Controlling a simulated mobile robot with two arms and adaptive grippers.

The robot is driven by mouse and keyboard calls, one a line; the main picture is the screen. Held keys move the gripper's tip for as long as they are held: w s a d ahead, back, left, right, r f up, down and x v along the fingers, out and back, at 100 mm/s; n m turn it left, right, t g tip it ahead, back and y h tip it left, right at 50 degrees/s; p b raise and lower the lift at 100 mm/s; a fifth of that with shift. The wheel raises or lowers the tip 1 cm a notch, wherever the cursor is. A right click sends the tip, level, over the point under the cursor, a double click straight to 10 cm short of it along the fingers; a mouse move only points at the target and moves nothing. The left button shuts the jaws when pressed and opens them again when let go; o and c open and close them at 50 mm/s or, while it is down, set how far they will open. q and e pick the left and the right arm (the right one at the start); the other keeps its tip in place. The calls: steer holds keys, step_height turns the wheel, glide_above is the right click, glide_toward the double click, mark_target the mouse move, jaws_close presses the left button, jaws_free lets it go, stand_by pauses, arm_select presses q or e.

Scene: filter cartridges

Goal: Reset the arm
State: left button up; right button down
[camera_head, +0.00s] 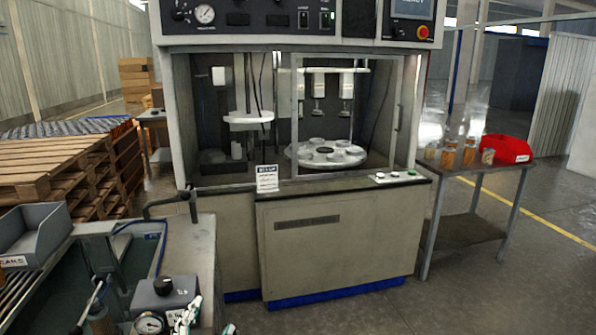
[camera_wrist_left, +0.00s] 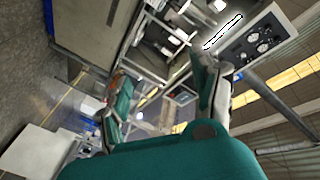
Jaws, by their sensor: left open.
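My left gripper (camera_head: 205,322) shows only partly at the bottom edge of the head view, with white and teal parts in front of the grey bench fixture. In the left wrist view its two teal fingers (camera_wrist_left: 163,98) stand well apart with nothing between them, so it is open and empty. My right arm and gripper are in neither view. Several orange-brown filter cartridges (camera_head: 469,152) stand on the side table (camera_head: 462,183) at the right, far from my left gripper.
A large test machine (camera_head: 335,235) with a round white turntable (camera_head: 325,155) stands ahead. A red bin (camera_head: 507,148) sits on the side table. At lower left are a grey bin (camera_head: 35,228) and a gauge (camera_head: 150,323); wooden pallets (camera_head: 60,165) lie behind. Floor at lower right is clear.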

arm_select(q)
steer(key=s+a+f+n+g+y, duration=0.1)
steer(key=s+a+f+n+g, duration=0.15)
steer(key=s+f+g, duration=0.35)
steer(key=s+a+f+n+g+y, duration=0.1)
steer(key=s+a+f+n, duration=0.15)
steer(key=s+f, duration=0.4)
steer(key=s+f+n+g, duration=0.2)
steer(key=s+f+g, duration=0.6)
steer(key=s, duration=0.6)
steer(key=s+f+x, duration=0.1)
steer(key=s+x, duration=0.2)
steer(key=x, duration=1)
steer(key=s+f+x, duration=0.1)
steer(key=s+x, duration=0.2)
steer(key=x, duration=0.9)
steer(key=s+a+f+g, duration=0.1)
steer(key=s+f, duration=1.5)
steer(key=s, duration=0.1)
steer(key=shift+s+a+g+p, duration=0.25)
steer(key=shift+a+g+p, duration=0.05)
steer(key=shift+g+p, duration=0.15)
